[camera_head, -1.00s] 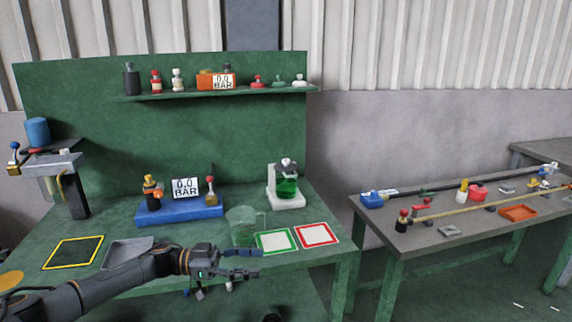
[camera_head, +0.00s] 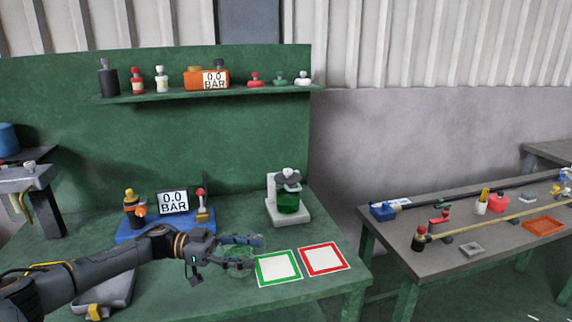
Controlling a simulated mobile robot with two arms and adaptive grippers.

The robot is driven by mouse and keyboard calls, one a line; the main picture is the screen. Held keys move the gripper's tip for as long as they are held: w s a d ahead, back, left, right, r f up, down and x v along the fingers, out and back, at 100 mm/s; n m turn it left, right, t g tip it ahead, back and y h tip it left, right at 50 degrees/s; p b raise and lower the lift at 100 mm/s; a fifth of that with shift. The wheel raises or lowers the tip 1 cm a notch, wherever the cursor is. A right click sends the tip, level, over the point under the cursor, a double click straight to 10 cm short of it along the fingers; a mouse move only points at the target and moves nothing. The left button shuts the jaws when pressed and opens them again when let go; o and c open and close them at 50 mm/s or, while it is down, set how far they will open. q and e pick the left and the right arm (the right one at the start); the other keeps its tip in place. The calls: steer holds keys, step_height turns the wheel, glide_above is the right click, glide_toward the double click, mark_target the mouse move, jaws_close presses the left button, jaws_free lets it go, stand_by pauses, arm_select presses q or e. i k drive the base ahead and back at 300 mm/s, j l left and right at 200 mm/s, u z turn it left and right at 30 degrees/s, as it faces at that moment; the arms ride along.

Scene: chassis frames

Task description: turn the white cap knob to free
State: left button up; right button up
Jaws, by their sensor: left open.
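I cannot tell for sure which part is the white cap knob. A small white-topped piece (camera_head: 303,78) sits at the right end of the green shelf, and a white bottle (camera_head: 161,79) stands further left on it. My left gripper (camera_head: 256,252) is open and empty in front of this jar, over the bench. Its fingers point right and partly cover a clear beaker (camera_head: 238,256). My right gripper is out of view.
A blue fixture (camera_head: 150,232) with a 0.0 BAR gauge (camera_head: 173,202) stands behind my left arm. A green-framed mat (camera_head: 278,267) and a red-framed mat (camera_head: 324,258) lie empty at the right. A second table (camera_head: 450,255) with rods and parts stands beyond a gap.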

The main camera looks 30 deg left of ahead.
mark_target(287, 172)
steer(key=i+j, duration=0.55)
steer(key=j, duration=0.15)
steer(key=i+j, duration=0.6)
